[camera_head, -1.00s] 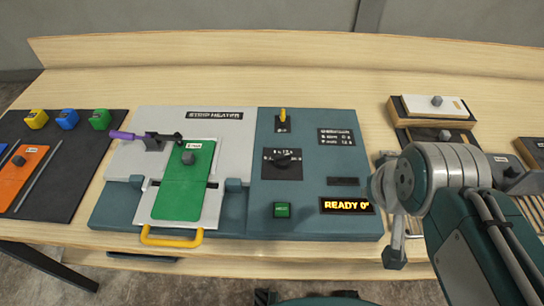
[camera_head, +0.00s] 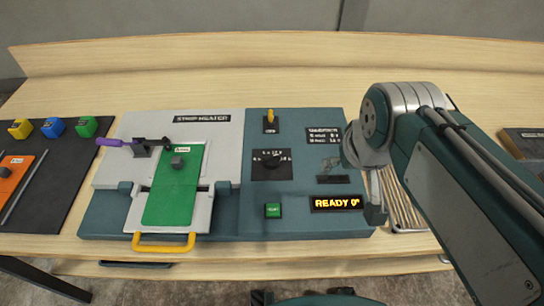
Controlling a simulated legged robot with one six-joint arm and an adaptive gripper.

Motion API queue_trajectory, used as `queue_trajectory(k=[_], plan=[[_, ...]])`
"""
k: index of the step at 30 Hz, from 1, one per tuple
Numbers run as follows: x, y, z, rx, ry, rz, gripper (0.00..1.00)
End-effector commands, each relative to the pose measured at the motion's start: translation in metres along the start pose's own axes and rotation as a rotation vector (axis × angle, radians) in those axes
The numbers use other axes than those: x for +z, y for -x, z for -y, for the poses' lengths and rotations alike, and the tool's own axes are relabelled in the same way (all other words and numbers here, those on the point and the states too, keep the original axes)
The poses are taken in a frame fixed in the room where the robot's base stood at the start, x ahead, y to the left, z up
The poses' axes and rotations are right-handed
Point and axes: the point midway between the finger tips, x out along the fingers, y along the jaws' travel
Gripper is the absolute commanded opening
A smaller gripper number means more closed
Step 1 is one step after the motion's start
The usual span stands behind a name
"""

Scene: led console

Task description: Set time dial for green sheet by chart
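The green sheet (camera_head: 172,195) lies on the strip heater's pale plate at the left, with a small grey knob and a label on it. The black time dial (camera_head: 270,164) is on the teal console, inside a dark scale plate; its setting is too small to read. The chart (camera_head: 324,136) is a small dark plate right of the dial, its text unclear. The display (camera_head: 336,203) reads READY 0 with a small mark.
A yellow-tipped switch (camera_head: 270,122) is above the dial and a green button (camera_head: 273,210) below it. A purple-handled clamp (camera_head: 132,144) and a yellow handle (camera_head: 163,242) are on the heater. Coloured blocks (camera_head: 52,128) stand at the left. My arm covers the right side.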

Motion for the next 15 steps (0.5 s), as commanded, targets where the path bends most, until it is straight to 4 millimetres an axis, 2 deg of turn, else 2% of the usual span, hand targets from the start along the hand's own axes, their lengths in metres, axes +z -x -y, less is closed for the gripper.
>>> queue_trajectory(k=[1,6,15], plan=[[-0.013,-0.004,0.007,-0.009,0.026,0.036,0.89],[-0.051,-0.019,0.031,-0.033,0.105,0.139,0.89],[-0.106,-0.062,0.086,-0.058,0.247,0.313,0.89]])
